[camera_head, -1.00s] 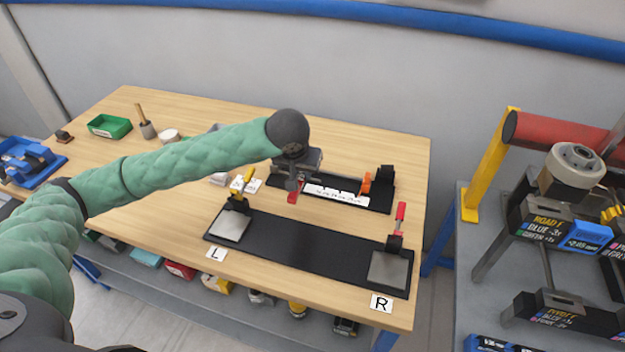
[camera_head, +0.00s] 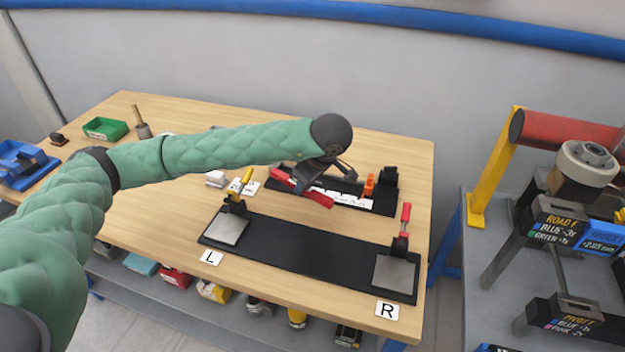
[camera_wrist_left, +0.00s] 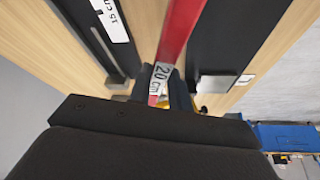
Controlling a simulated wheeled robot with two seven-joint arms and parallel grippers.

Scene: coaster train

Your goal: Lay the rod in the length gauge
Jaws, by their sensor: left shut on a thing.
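My left gripper (camera_head: 308,177) is shut on a red rod (camera_head: 318,198) and holds it above the table, slanting down to the right in the head view. In the left wrist view the red rod (camera_wrist_left: 178,35) runs between the fingers and bears a "20 cm" label (camera_wrist_left: 160,80). The length gauge (camera_head: 380,204) is a black base with a white marked strip, an orange slider (camera_head: 369,185) and a black end block (camera_head: 389,178). The rod hangs over the gauge's front left part, partly covering it. The right gripper is not in view.
A long black fixture (camera_head: 300,250) lies in front, with metal pads at L and R, a yellow-handled clamp (camera_head: 238,190) and a red-handled clamp (camera_head: 404,225). A green bin (camera_head: 105,129) stands at the back left. Table between it and the fixture is mostly clear.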

